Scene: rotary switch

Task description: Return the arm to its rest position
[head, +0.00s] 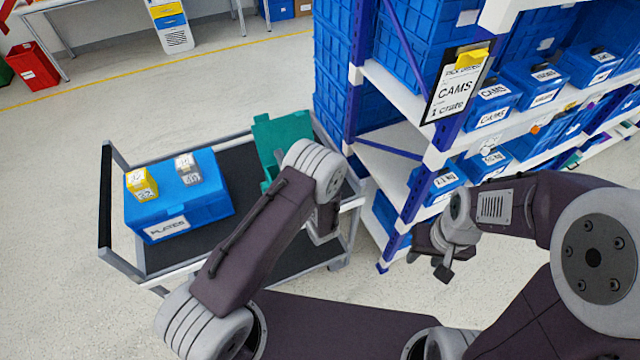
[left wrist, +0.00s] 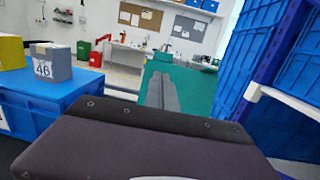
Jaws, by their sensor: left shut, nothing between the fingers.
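My left arm rises from the bottom of the head view and bends over the cart. Its gripper (head: 325,222) hangs below the grey wrist joint and is mostly hidden there. In the left wrist view the two grey fingers (left wrist: 160,92) are together and empty, in front of a teal crate (left wrist: 195,88). The teal crate (head: 275,145) stands on the cart behind my left wrist in the head view. My right gripper (head: 436,262) is at the right, beside the shelf; its finger opening is unclear.
A cart (head: 150,262) carries a blue PLATES crate (head: 190,215) with a yellow box (head: 141,184) and a grey box (head: 188,170) on top. A shelf rack (head: 385,150) with blue bins and a CAMS sign (head: 456,88) stands right of the cart. Floor left of the cart is clear.

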